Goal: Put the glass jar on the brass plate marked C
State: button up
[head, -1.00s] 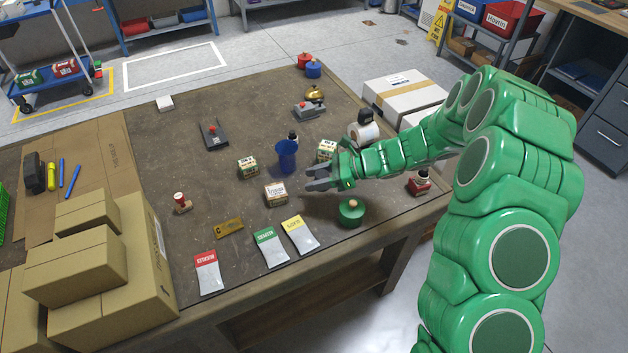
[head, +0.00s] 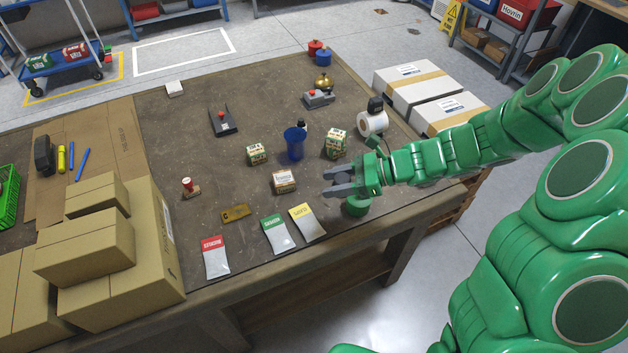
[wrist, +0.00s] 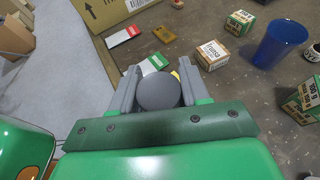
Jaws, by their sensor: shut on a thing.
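My gripper (head: 338,182) is at the right front of the table, right of the white-and-brown box. In the wrist view its fingers (wrist: 158,92) are closed on both sides of a round dark grey lid (wrist: 159,91), which I take to be the top of the glass jar. The jar's glass body is hidden under the lid. The brass plate (head: 235,213) lies flat and bare on the table, left of my gripper. It also shows in the wrist view (wrist: 162,34), apart from the jar; its letter is too small to read now.
Between gripper and plate stands a small box (head: 284,182). Red (head: 215,258), green (head: 277,235) and yellow (head: 307,223) packets lie at the front edge. A blue cup (head: 295,145) stands behind, a stamp (head: 190,188) left of the plate. A green pot (head: 355,206) is partly hidden below my gripper.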

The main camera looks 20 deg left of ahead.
jog(key=s+a+f, duration=0.1)
jog(key=s+a, duration=0.1)
jog(key=a, duration=1.3)
send_over(230, 212)
notch_tip(230, 212, down, 4)
jog(key=shift+f, duration=3.4)
jog(key=shift+f, duration=0.2)
jog(key=o, duration=1.1)
jog(key=shift+o, duration=0.2)
jog(key=shift+r, duration=0.1)
jog(key=shift+r, duration=0.1)
jog(key=shift+v, duration=5.95)
